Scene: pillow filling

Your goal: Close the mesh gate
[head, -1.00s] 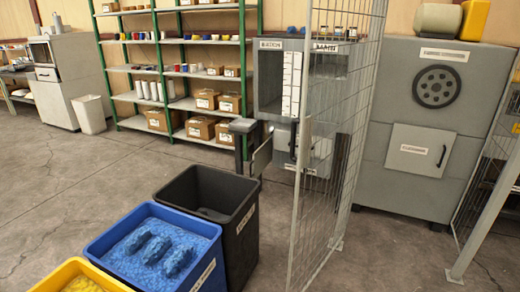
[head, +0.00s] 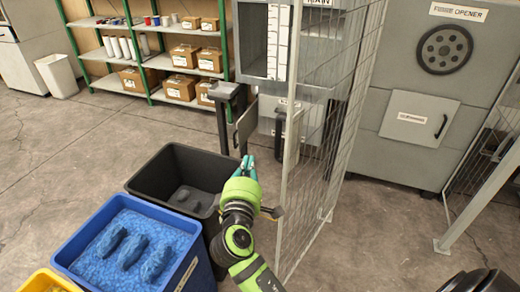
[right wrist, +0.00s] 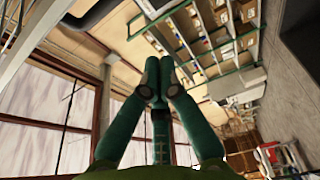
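The mesh gate (head: 342,110) is a tall grey wire panel in a metal frame. It stands swung out toward me, seen at a steep angle, with its near upright (head: 290,165) right of centre in the head view. My right gripper (head: 248,160) has teal fingers on a green wrist and is just left of that upright, apart from it in the picture. Its fingers also show in the right wrist view (right wrist: 158,75), brought together with nothing visible between them. A dark vertical bar (head: 280,135) shows beside the upright; I cannot tell whether it belongs to the gate. My left gripper is out of view.
A black bin (head: 160,165), a blue bin (head: 82,235) of blue filling and a yellow bin (head: 45,284) stand left of my right arm. The grey opener machine (head: 425,75) is behind the gate. A mesh fence (head: 490,150) is at right. Floor between gate and fence is clear.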

